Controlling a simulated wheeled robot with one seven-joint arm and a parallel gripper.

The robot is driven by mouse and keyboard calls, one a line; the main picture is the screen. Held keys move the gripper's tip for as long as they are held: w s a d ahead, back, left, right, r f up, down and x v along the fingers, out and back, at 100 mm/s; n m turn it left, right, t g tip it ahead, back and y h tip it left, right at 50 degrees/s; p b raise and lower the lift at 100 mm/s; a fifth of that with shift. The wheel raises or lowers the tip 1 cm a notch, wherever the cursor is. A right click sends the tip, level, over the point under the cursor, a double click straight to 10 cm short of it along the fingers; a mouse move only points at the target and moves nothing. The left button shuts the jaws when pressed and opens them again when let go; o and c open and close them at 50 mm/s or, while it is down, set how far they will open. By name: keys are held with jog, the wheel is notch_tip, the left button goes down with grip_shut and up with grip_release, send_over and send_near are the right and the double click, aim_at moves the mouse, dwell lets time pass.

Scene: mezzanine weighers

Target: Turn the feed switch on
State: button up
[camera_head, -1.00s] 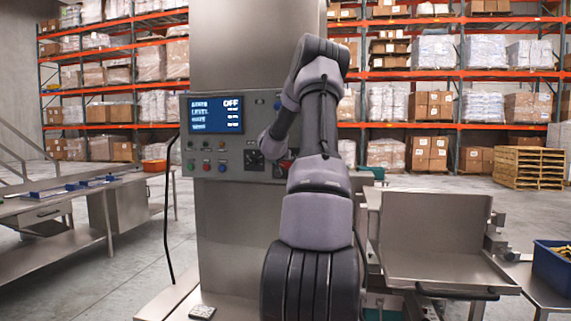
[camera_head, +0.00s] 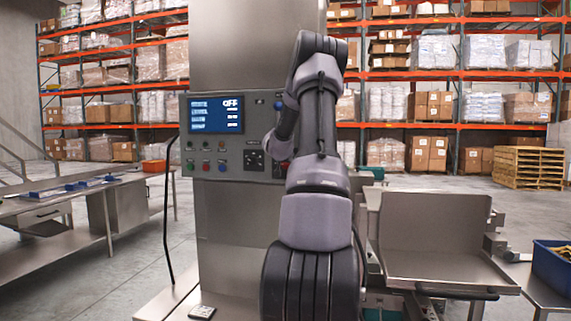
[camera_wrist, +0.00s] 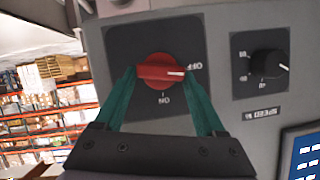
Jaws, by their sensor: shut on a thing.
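The feed switch (camera_wrist: 160,73) is a red rotary knob on a dark square plate, seen upside down in the wrist view. Its white pointer mark faces the OFF label; the ON label is below it in the picture. My gripper (camera_wrist: 161,74) has its green fingers on either side of the knob and is shut on it. In the head view, the control panel (camera_head: 225,165) is on the steel column, and its blue screen (camera_head: 215,114) reads OFF. My arm hides the gripper and most of the switch there.
A black selector knob (camera_wrist: 269,65) sits beside the switch plate. A steel hopper tray (camera_head: 435,235) stands right of my arm, with a blue bin (camera_head: 553,265) at the far right. A steel bench (camera_head: 70,200) is at the left. Open floor lies between bench and column.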

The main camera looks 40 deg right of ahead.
jog(key=shift+s+d+f+m+t+y, duration=0.2)
jog(key=shift+m+t, duration=0.85)
jog(key=shift+m, duration=0.9)
jog(key=shift+s+d+f+m+t+y, duration=0.1)
jog(key=shift+f+m+t+y, duration=0.2)
jog(key=shift+m+t, duration=1.2)
jog(key=shift+s+d+f+m+t+y, duration=0.15)
jog(key=shift+f+m+t, duration=0.3)
jog(key=shift+m, duration=2)
jog(key=shift+a+r, duration=0.1)
jog(key=shift+r, duration=0.05)
jog(key=o, duration=1.3)
jog(key=v, duration=1)
jog(key=shift+s+a, duration=0.15)
jog(key=shift+s, duration=0.2)
